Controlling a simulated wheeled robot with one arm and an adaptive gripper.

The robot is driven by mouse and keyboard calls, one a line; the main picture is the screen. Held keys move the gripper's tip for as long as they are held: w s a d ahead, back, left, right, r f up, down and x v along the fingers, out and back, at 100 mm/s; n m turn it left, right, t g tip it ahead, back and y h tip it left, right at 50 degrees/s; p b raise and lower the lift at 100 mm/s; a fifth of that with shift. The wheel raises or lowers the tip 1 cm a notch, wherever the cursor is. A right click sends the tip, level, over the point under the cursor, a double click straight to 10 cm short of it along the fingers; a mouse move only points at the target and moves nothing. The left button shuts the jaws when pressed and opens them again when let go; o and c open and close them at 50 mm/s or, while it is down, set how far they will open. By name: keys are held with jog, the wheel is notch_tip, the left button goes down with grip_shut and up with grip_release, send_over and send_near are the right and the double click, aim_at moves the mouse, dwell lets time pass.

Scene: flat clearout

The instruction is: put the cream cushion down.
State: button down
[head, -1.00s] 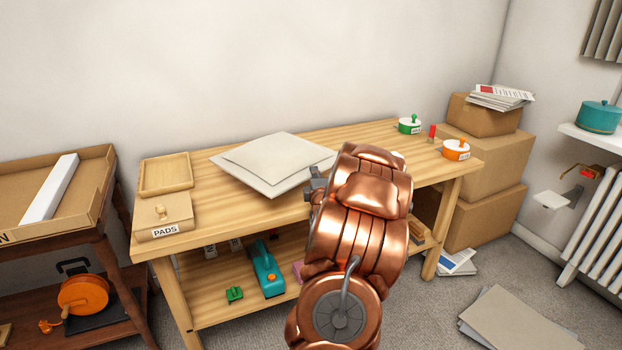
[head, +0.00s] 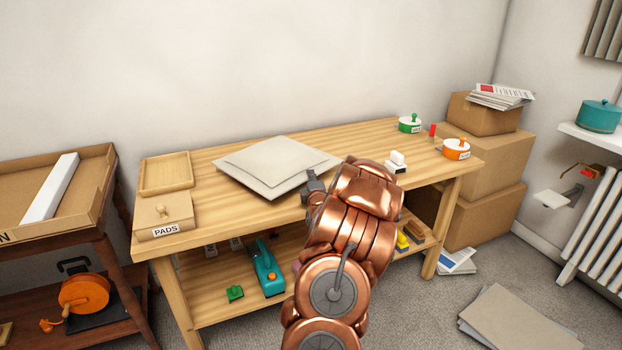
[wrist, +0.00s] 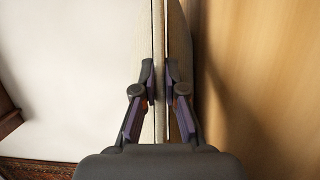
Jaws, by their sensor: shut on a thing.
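The cream cushion (head: 272,160) is a flat, pale square with a smaller panel showing on top of a wider lower layer. It lies level over the left-middle of the wooden bench (head: 345,137). My gripper (head: 315,186) is at its right corner and shut on its edge. In the wrist view, the cushion (wrist: 176,30) shows edge-on between the fingertips (wrist: 160,82), with a dark shadow beside it on the wood. I cannot tell whether its underside touches the bench. My arm hides part of the bench front.
A wooden tray (head: 166,172) and a PADS box (head: 164,215) stand left of the cushion. A white-handled stamp (head: 397,161), a green-knobbed tin (head: 410,123), a red piece (head: 432,130) and an orange tin (head: 456,149) stand to the right. The bench between is mostly clear.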

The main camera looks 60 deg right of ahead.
jog(key=c, duration=1.2)
grip_release()
jog(key=shift+c, duration=0.2)
jog(key=shift+r, duration=0.1)
jog(key=shift+v, duration=4.35)
jog(key=b+v, duration=0.3)
jog(key=shift+s+b, duration=0.15)
jog(key=shift+b, duration=0.15)
jog(key=shift+a, duration=0.1)
jog(key=shift+a, duration=0.1)
